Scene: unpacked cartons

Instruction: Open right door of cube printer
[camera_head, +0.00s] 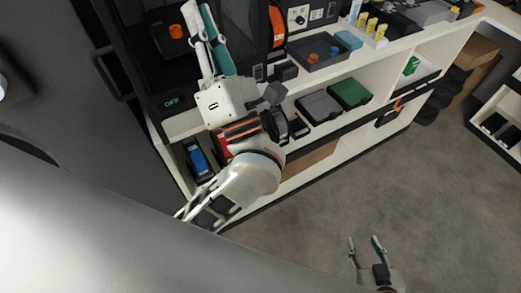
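The cube printer (143,62) is a black-framed box at the upper left, with a small green-lit display on its lower front edge and an orange item (176,32) inside. A dark bar handle (108,76) stands out at its left side. My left gripper (200,14) reaches up across the printer's front, its white and teal fingers pointing to the top of the picture. The fingers lie close together at the tips; whether they grip anything is unclear. They and my arm hide part of the printer's right side. My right gripper (364,239) is open and empty over the floor.
The printer stands on a white shelf unit (408,47) with a grey tray (322,50), an orange spool (277,26) and small boxes to the right. Lower shelves hold grey and green cases (349,93) and a blue item (198,159). The grey floor (400,180) is clear.

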